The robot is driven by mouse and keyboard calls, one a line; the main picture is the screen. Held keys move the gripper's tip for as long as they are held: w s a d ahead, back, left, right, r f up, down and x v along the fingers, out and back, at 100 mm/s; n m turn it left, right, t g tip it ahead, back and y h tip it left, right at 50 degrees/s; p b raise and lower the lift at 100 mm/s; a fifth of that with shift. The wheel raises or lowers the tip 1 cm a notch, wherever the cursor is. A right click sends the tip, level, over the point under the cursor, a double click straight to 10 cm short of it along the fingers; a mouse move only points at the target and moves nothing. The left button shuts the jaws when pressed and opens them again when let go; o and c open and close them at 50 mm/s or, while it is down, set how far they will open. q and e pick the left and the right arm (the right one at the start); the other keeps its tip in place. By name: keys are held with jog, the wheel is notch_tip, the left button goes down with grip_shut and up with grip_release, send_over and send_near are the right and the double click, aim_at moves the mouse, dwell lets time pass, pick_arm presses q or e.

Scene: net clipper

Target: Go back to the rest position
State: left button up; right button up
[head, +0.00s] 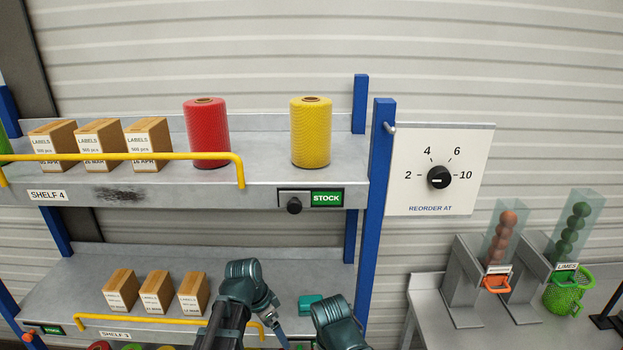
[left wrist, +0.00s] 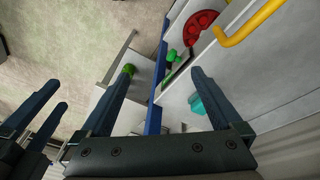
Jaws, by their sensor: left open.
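In the head view my two arms rise at the bottom centre, in front of the lower shelf. Their gripper fingertips cannot be made out there. In the left wrist view my left gripper (left wrist: 162,72) is open, its two dark fingers wide apart with nothing between them. My right gripper (left wrist: 59,93) shows at the left edge of that view, its two fingers apart and empty. A teal block (head: 310,303) lies on the lower shelf just behind my arms. It also shows in the left wrist view (left wrist: 197,104), partly hidden by a left finger.
The upper shelf (head: 240,188) holds label boxes (head: 100,144), a red net roll (head: 206,122) and a yellow net roll (head: 310,132). A yellow rail (head: 130,156) and blue post (head: 378,190) stand close. At right, a table (head: 465,315) holds dispensers and a green basket (head: 565,295).

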pick_arm(q)
jog(key=s+a+n+y, duration=0.3)
jog(key=s+a+n, duration=0.35)
jog(key=n, duration=0.35)
jog(key=s+d+f+m+b, duration=0.1)
jog(key=s+d+f+b, duration=0.2)
jog(key=f+b, duration=0.8)
jog(key=s+d+f+m+y+b, duration=0.1)
jog(key=s+d+f+m+b, duration=0.1)
jog(key=d+f+b, duration=0.5)
notch_tip(320, 180, down, 6)
jog(key=s+b, duration=0.1)
jog(key=b, duration=0.4)
jog(key=shift+r+g, duration=0.2)
jog(key=shift+g, duration=0.2)
